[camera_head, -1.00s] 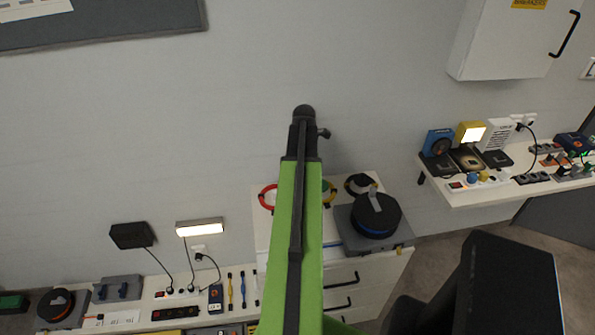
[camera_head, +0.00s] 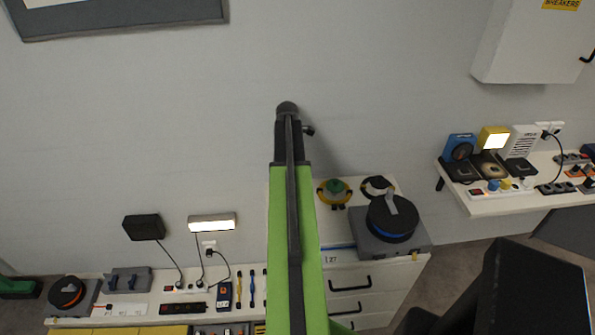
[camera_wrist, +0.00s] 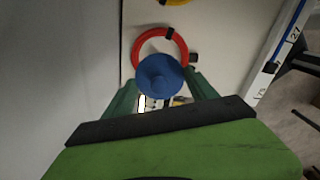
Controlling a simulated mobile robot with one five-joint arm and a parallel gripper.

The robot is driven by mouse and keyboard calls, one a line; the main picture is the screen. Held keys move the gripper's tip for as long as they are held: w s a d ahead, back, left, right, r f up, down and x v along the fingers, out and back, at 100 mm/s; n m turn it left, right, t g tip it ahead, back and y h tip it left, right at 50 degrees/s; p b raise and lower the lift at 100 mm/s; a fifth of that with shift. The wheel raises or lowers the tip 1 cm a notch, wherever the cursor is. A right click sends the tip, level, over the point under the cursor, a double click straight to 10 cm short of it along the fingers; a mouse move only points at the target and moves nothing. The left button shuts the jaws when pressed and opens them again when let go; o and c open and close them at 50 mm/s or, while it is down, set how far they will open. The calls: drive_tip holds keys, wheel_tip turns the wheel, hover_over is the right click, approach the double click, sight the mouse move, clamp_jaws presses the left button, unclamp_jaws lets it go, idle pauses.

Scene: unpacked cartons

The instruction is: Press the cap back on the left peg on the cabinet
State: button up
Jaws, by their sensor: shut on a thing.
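A round blue cap (camera_wrist: 160,75) sits between the green fingers of my gripper (camera_wrist: 161,84) in the wrist view, and the gripper is shut on it. Beyond the cap is a red ring (camera_wrist: 137,47) on the pale cabinet top; the cap overlaps its lower part. No bare peg shows; the left peg may be hidden behind the cap. In the head view the white cabinet (camera_head: 385,281) stands behind my green arm, which hides the red ring, cap and gripper. I cannot tell the gap between cap and peg.
On the cabinet top are a yellow ring with a green knob (camera_head: 335,189), a black coil (camera_head: 377,187) and a black reel on a grey base (camera_head: 391,218). A cluttered bench (camera_head: 128,322) lies left, a wall shelf (camera_head: 512,201) right.

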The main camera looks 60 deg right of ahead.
drive_tip(key=shift+f+b, duration=3.1)
drive_tip(key=shift+f+b, duration=0.9)
drive_tip(key=o, duration=1.7)
drive_tip(key=shift+o, duration=0.3)
drive_tip(key=shift+o, duration=0.7)
drive_tip(key=shift+r, duration=0.1)
